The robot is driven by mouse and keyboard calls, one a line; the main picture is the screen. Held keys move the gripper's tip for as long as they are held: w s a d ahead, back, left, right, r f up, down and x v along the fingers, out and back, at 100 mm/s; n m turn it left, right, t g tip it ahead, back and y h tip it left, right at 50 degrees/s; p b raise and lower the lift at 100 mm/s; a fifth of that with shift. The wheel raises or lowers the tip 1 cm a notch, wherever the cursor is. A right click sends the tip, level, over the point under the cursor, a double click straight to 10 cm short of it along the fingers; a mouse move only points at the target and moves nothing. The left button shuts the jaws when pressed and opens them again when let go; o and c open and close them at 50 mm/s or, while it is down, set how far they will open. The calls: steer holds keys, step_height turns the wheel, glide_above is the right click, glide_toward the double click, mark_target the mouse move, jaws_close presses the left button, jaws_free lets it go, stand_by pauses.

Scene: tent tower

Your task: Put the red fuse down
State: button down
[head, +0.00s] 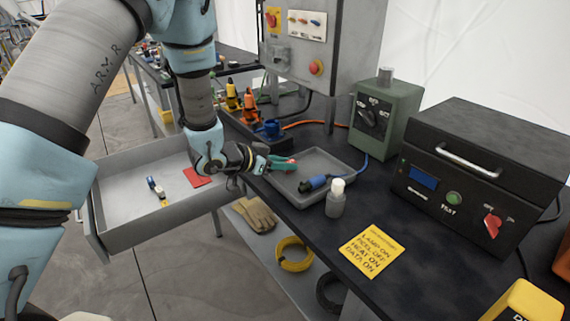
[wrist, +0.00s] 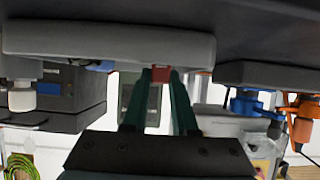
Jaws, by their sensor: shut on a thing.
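My gripper (head: 282,163) has green fingers and reaches over the left part of the grey tray (head: 326,160) on the dark bench. It is shut on the red fuse (wrist: 160,74), which shows as a small red piece between the fingertips in the wrist view; my gripper (wrist: 158,80) shows there too. In the head view only a bit of red shows at the fingertips, and the fingers hide most of it. The wrist view is upside down, with the tray's side (wrist: 110,42) across the top, close to the fuse. I cannot tell whether the fuse touches the tray.
A black box (head: 470,175) and a green box (head: 384,115) stand behind. An open drawer (head: 125,190) on the left holds a red piece (head: 197,177).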

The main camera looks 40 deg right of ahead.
steer(key=shift+f, duration=0.35)
steer(key=shift+f, duration=0.1)
steer(key=c, duration=0.7)
jaws_free()
